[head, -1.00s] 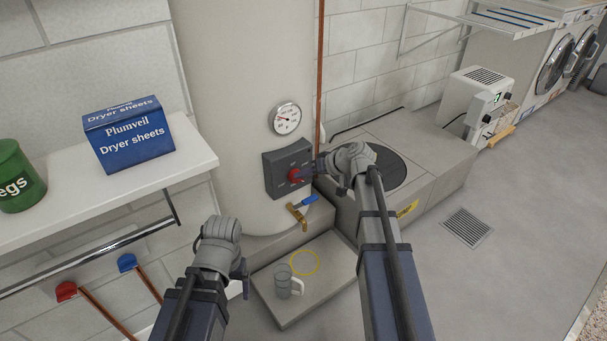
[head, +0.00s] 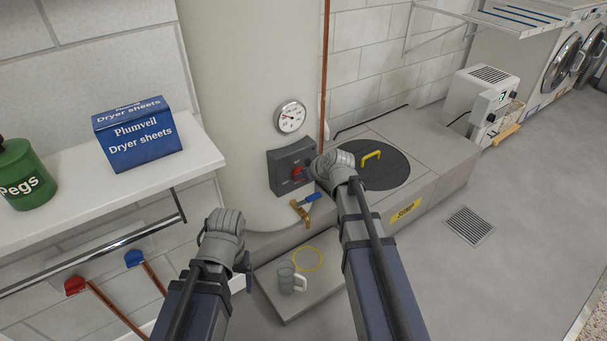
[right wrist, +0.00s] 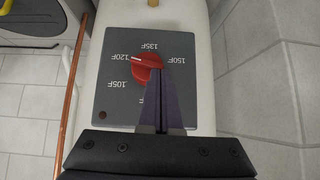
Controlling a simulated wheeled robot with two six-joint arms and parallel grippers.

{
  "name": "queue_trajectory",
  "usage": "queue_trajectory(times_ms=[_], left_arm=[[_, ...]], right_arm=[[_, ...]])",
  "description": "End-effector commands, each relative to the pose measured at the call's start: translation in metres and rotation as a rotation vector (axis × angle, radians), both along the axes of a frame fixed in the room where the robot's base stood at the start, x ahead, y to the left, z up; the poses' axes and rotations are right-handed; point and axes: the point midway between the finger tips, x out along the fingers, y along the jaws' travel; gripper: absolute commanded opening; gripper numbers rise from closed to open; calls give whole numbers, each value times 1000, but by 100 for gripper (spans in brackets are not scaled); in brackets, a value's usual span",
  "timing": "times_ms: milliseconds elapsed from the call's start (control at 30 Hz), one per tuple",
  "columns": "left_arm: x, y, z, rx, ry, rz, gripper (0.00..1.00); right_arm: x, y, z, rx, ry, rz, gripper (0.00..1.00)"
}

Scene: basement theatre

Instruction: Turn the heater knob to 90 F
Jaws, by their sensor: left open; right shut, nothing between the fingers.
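The heater knob (head: 298,173) is red and sits on a dark grey panel (head: 281,168) on the cream tank. In the right wrist view the knob (right wrist: 146,66) appears upside down, its white mark at the 120F label. The 105F, 135F and 150F labels also show; another label, ending in F, is mostly hidden behind my fingers. My right gripper (right wrist: 157,76) is shut and empty, its fingertips at the knob's edge; I cannot tell if they touch. In the head view its tips (head: 309,173) are beside the knob. My left gripper (head: 246,272) is open, low and left, away from the panel.
A round gauge (head: 291,117) is above the panel, and a blue-handled brass tap (head: 304,206) below it. A glass mug (head: 287,280) stands on the low slab. A copper pipe (head: 325,70) runs beside the tank. A shelf (head: 60,220) is at left.

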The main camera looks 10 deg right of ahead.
Motion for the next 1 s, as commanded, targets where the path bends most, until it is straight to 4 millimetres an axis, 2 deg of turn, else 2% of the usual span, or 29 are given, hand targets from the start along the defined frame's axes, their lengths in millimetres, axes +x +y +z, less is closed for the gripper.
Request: queue_trajectory(times_ms=[1000], left_arm=[[0,0,-7,0,0,2,88]], right_arm=[[-2,7,-5,-194,-72,0,0]])
